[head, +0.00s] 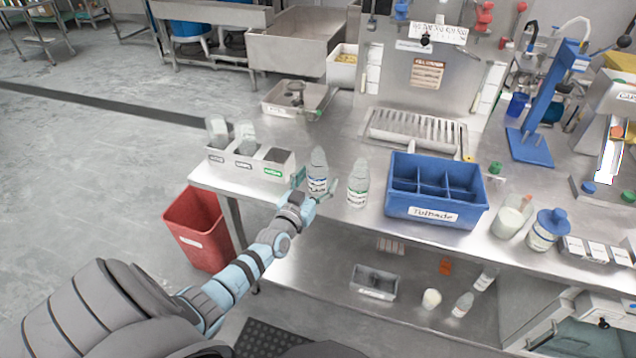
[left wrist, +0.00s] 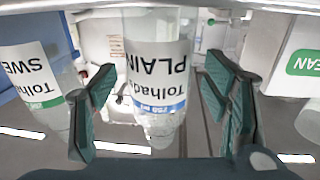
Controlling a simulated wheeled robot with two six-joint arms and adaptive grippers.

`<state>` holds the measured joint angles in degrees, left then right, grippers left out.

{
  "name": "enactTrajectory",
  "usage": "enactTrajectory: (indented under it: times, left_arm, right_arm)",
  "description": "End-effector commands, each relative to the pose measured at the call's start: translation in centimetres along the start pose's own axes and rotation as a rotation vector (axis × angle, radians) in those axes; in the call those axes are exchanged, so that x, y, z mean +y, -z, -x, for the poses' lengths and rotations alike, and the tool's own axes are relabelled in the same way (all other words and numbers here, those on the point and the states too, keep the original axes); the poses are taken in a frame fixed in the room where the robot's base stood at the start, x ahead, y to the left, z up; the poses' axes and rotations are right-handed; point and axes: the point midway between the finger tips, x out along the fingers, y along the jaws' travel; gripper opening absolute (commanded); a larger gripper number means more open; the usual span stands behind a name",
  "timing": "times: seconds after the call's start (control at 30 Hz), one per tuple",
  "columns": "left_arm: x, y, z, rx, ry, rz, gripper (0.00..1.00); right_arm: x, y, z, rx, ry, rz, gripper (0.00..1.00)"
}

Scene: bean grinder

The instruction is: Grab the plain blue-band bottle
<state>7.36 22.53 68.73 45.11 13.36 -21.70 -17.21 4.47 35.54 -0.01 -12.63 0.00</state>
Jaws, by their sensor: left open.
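The plain blue-band bottle (head: 318,168) stands upright on the steel table, clear with a white label. My left gripper (head: 312,194) is at the bottle's near side. In the left wrist view the open fingers of my left gripper (left wrist: 160,108) are on either side of the bottle, with gaps showing. A similar green-band bottle (head: 358,184), labelled "SWE…", stands just to the right. My right gripper is not in view.
A white divided holder (head: 262,168) with bottles is left of the plain bottle. A blue divided crate (head: 432,212) stands right of the green-band bottle. A red bin (head: 198,228) is on the floor at left. A lower shelf holds small items.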

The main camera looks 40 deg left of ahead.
Motion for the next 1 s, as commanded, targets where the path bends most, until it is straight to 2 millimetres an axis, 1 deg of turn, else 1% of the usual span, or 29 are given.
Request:
enactTrajectory:
  times: [0.03, 0.1, 0.27, 0.37, 0.53, 0.87, 1.0]
  left_arm:
    - [0.0, -0.5, -0.7, 0.001, 0.000, 0.000, 0.69]
    - [0.0, -0.3, -1.2, -0.001, 0.000, 0.000, 0.69]
    - [0.0, -0.1, -1.2, -0.002, 0.000, 0.000, 0.69]
    - [0.0, -0.1, -1.2, -0.002, 0.000, 0.000, 0.55]
    - [0.0, -0.1, -1.2, -0.002, 0.000, 0.000, 0.28]
    - [0.0, 0.1, -1.1, -0.002, 0.000, 0.000, 0.27]
    - [0.1, 1.3, -1.2, -0.002, -0.002, 0.001, 0.27]
  right_arm:
    - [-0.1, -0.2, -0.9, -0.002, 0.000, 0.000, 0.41]
    - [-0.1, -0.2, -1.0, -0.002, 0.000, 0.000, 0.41]
    - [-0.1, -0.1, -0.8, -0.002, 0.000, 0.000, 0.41]
    - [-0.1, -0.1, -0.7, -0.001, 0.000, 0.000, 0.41]
    - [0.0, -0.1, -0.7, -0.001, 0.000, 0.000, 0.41]
    - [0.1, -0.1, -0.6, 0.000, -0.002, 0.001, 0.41]
    - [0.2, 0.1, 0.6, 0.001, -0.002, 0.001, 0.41]
